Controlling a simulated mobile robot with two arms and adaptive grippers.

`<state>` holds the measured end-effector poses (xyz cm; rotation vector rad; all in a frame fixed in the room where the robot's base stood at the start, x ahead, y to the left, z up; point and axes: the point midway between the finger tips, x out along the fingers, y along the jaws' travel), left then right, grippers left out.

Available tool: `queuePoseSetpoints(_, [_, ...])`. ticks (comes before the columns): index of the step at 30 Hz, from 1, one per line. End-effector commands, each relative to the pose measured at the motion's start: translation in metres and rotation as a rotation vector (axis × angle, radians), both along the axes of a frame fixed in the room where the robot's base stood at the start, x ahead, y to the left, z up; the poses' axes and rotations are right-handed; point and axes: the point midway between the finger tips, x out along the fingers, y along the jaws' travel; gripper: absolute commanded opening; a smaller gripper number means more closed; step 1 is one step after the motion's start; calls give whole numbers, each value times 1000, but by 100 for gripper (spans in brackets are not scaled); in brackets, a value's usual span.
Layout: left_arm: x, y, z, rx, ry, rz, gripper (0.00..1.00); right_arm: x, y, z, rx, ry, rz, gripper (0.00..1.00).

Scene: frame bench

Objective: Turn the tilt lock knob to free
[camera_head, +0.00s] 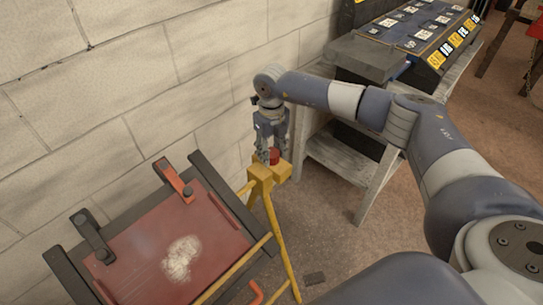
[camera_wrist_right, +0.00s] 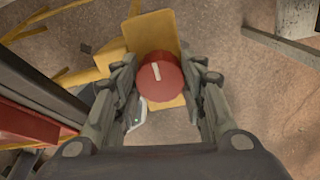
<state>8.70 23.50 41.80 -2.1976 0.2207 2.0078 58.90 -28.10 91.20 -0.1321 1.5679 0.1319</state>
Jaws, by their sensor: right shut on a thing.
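The tilt lock knob (camera_wrist_right: 161,79) is a round red knob with a white line on its top. It sits on a yellow block of the stand, and it also shows in the head view (camera_head: 274,156) below my right gripper. In the right wrist view my right gripper (camera_wrist_right: 167,90) has one finger on each side of the knob and is shut on it. The white line points nearly straight up in that view, leaning slightly left. In the head view my right gripper (camera_head: 271,145) reaches down onto the knob from above. My left gripper is out of view.
A yellow stand (camera_head: 276,235) carries a tilted frame with a red panel (camera_head: 160,255), held by dark rails and clamps, one orange (camera_head: 175,180). A grey bench (camera_head: 350,165) with a label rack (camera_head: 425,30) stands behind my right arm. A brick wall (camera_head: 120,80) is close behind.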

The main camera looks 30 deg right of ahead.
Motion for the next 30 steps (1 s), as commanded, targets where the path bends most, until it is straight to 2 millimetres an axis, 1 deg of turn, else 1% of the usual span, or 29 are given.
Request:
queuePoseSetpoints(1, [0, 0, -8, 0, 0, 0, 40, 2, 0, -2, 1, -5, 42, 15])
queuePoseSetpoints(9, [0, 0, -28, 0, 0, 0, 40, 2, 0, -2, 0, -6, 298, 15])
queuePoseSetpoints(30, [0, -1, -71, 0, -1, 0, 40, 2, 0, 0, -2, -7, 962, 15])
